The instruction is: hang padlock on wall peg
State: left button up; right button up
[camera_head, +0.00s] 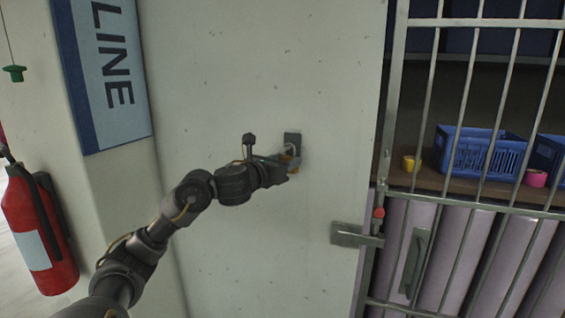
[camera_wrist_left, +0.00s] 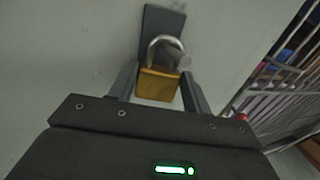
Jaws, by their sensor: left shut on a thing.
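My left gripper (camera_head: 286,166) is stretched out to the pale wall and is shut on the padlock (camera_head: 294,161). In the left wrist view the padlock (camera_wrist_left: 158,83) has a brass body between the two fingers and a silver shackle pointing up. The shackle lies in front of a dark grey plate (camera_wrist_left: 161,22) on the wall, which also shows in the head view (camera_head: 292,138). A small round pale end, seemingly the wall peg (camera_wrist_left: 185,62), shows beside the shackle's right side. I cannot tell whether the shackle is around the peg. My right gripper is not in view.
A barred metal gate (camera_head: 460,110) with a latch (camera_head: 350,236) stands right of the wall. Behind it, a shelf holds blue baskets (camera_head: 478,150) and rolls of tape. A red fire extinguisher (camera_head: 40,235) is at far left. The wall around the plate is clear.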

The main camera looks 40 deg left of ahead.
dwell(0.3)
pick_arm(q)
jog(key=o, duration=1.2)
jog(key=shift+s+d+b, duration=0.2)
jog(key=shift+s+b, duration=0.55)
jog(key=shift+s, duration=1.95)
jog(key=shift+s+d+b, duration=0.2)
jog(key=shift+s+b, duration=0.5)
jog(key=shift+s, duration=2)
jog(key=shift+f, duration=0.1)
